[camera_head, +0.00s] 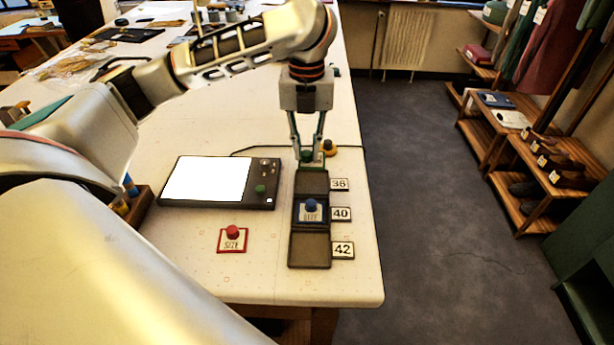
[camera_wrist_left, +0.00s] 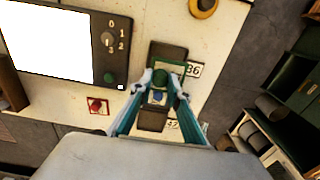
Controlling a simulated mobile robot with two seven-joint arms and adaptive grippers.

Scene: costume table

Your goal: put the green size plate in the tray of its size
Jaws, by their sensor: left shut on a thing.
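My left gripper (camera_head: 312,158) is shut on the green size plate's knob (camera_head: 306,155). In the left wrist view the gripper (camera_wrist_left: 160,88) holds the green plate (camera_wrist_left: 172,67) by this knob, over the trays beside the 36 label. I cannot tell exactly how high it is. The tray marked 36 (camera_head: 312,182) looks empty. The tray marked 40 (camera_head: 296,212) holds the blue plate (camera_head: 311,208). The tray marked 42 (camera_head: 310,250) is empty. The red plate (camera_head: 232,238) lies on the table left of the trays. My right gripper is out of view.
A dark box with a white lit panel (camera_head: 207,180) and knobs stands left of the trays. A yellow ring-shaped thing (camera_head: 329,150) sits behind the trays. Label cards (camera_head: 341,214) stand along the trays' right side, near the table edge. The front of the table (camera_head: 200,280) is clear.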

